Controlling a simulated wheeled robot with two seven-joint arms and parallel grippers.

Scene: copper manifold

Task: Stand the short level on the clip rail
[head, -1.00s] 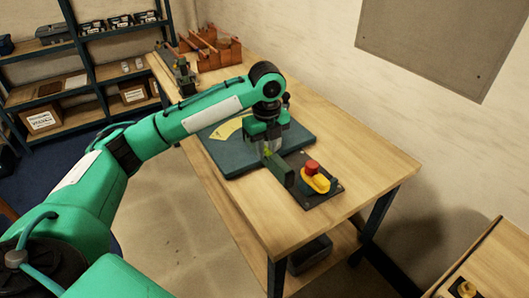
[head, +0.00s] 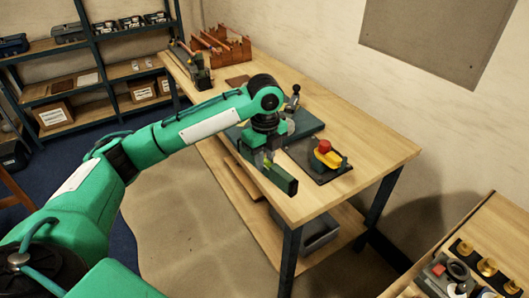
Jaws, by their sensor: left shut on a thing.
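My left gripper (head: 262,158) is shut on the short level, a dark green bar (head: 281,180). It holds the bar at the near left edge of the workbench, with the bar slanting down to the right. The gripper's fingers hide part of the bar. A red-brown rack carrying copper-coloured pipes (head: 222,46) stands at the far end of the bench; I cannot tell for sure whether it is the clip rail. My right gripper is not in view.
A dark plate with a red button and yellow part (head: 327,156) lies right of the level. A blue-green slab (head: 304,123) lies behind my gripper. A grey tool (head: 190,65) stands at the bench's far left. The bench top (head: 375,150) is bare at right.

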